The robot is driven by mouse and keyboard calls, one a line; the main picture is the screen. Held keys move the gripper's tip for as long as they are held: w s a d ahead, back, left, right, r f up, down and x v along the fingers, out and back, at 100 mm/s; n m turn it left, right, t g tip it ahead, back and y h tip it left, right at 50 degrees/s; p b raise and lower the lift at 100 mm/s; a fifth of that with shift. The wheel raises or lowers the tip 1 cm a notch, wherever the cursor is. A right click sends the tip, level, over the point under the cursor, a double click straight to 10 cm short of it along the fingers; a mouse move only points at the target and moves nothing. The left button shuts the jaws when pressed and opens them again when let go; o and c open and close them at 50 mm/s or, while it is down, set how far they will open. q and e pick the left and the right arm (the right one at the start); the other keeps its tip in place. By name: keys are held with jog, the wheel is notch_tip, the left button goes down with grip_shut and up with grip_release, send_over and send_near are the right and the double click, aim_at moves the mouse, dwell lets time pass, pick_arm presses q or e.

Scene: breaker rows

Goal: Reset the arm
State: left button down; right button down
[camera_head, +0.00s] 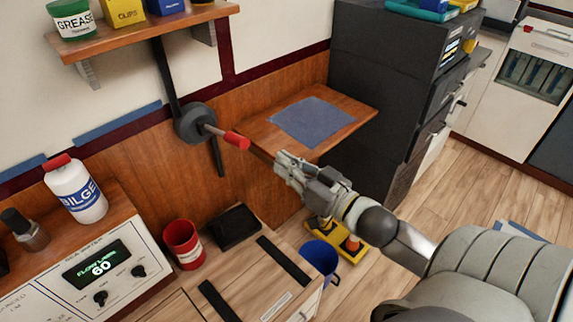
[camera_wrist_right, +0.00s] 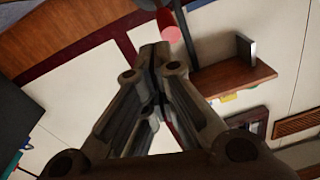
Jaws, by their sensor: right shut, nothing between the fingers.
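My right gripper (camera_head: 283,164) is shut and empty in the head view, just right of and a little below the red handle tip (camera_head: 237,140) of a wall lever. The lever has a dark round hub (camera_head: 194,123) on the wood wall, and its handle points right toward the gripper. In the right wrist view the shut fingertips (camera_wrist_right: 155,52) show near the red handle (camera_wrist_right: 167,24). They look close to it, but I cannot tell whether they touch. My left gripper is not in view.
A small wooden shelf with a blue mat (camera_head: 313,122) lies behind the gripper. A dark cabinet (camera_head: 395,90) stands beyond it. A red can (camera_head: 183,245), a blue bucket (camera_head: 319,258) and a control panel (camera_head: 85,272) are lower down. A wall shelf (camera_head: 140,33) holds containers.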

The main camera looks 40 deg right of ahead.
dwell(0.5)
